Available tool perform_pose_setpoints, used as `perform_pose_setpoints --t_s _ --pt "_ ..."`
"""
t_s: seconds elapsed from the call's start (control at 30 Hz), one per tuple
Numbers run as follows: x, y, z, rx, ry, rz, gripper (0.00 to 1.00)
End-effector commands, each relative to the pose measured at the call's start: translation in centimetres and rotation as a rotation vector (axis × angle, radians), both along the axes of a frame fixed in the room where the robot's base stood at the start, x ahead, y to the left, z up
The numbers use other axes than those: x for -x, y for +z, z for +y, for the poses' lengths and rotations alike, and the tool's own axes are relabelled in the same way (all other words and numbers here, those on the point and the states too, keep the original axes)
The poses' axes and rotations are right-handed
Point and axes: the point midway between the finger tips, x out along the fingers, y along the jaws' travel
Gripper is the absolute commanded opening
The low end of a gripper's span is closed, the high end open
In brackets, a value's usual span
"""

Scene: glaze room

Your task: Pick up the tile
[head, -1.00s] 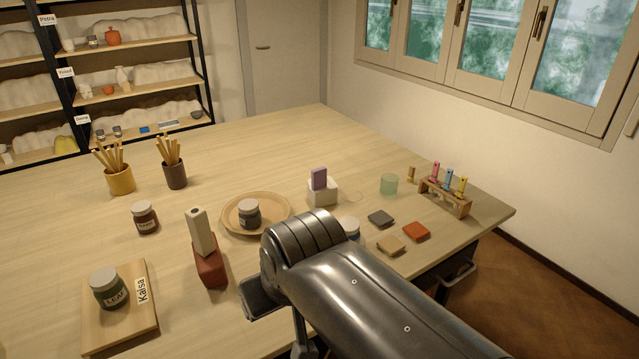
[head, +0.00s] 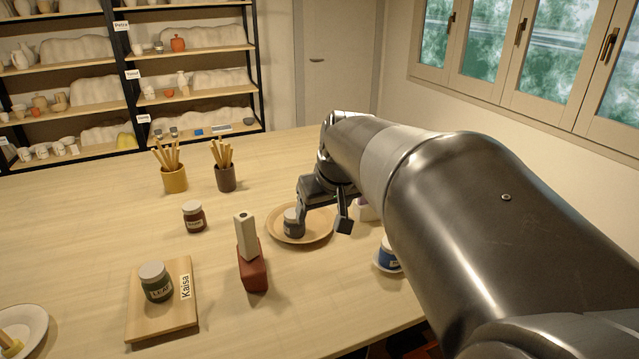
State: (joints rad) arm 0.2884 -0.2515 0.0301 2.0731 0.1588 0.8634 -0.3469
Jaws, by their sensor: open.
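No tile shows at this moment. The right part of the table, where dark, orange and tan tiles lay in the earlier view, is hidden behind my arm. My gripper (head: 324,220) is open, pointing down above the right side of a round wooden plate (head: 277,229). One finger overlaps a small grey jar (head: 292,227) on that plate in the picture; I cannot tell whether they touch. Nothing shows between the fingers.
A red block with a pale upright piece (head: 253,268) stands left of the plate. A green jar (head: 157,283) sits on a board (head: 150,325). The front middle of the table is clear.

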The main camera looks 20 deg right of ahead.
Motion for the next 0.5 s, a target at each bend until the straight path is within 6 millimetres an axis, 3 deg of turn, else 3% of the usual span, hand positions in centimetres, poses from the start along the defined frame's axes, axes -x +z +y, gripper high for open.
perform_pose_setpoints --t_s 0.03,0.2,0.5 --pt "-1.8 -0.2 -1.6 -0.003 -0.006 0.004 0.71" --pt "-7.0 -0.9 -6.8 -0.005 -0.006 -0.002 0.71" --pt "-14.0 -4.1 -17.4 -0.012 -0.010 -0.026 0.71"
